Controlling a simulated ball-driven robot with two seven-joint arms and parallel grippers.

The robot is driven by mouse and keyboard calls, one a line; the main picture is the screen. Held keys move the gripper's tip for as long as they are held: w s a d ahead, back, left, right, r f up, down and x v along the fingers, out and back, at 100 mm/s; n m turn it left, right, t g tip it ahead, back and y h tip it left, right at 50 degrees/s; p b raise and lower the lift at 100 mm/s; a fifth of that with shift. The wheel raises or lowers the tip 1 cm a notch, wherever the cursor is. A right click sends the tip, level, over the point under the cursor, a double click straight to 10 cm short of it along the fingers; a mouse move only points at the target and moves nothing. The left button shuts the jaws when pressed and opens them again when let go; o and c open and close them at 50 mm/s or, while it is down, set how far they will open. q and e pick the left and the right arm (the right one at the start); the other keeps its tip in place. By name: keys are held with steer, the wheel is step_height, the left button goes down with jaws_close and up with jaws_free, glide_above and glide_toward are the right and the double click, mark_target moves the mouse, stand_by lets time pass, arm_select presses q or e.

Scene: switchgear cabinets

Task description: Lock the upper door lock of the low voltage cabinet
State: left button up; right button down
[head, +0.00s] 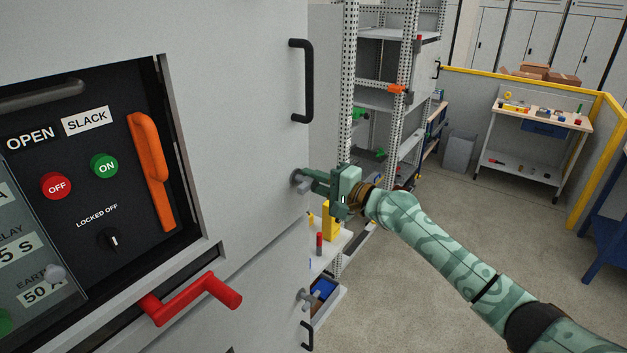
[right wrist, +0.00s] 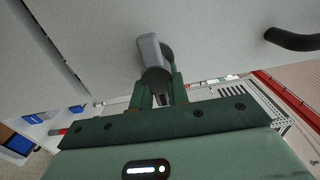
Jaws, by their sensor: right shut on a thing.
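The low voltage cabinet (head: 250,100) fills the left of the head view with its grey door. The upper door lock (head: 297,178) is a small grey knob-like handle near the door's right edge, below a black door handle (head: 302,80). My right gripper (head: 310,183) reaches it from the right and is shut on it. In the right wrist view the lock's grey handle (right wrist: 151,53) stands out from the door between the fingers of my right gripper (right wrist: 163,88). A second, lower lock (head: 307,298) shows further down. My left gripper is not in view.
A red handle (head: 195,297) sticks out from the door, below a recessed panel with an orange handle (head: 152,170). Behind the cabinet stand perforated shelving (head: 385,100) and a workbench (head: 535,115). Yellow rails (head: 588,160) edge the open floor at right.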

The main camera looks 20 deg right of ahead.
steer(key=c, duration=1.4)
jaws_free()
steer(key=shift+o, duration=0.2)
steer(key=shift+d, duration=0.1)
steer(key=b+v, duration=0.5)
steer(key=v, duration=1.1)
steer(key=shift+b, duration=0.4)
steer(key=shift+s+d+f, duration=0.1)
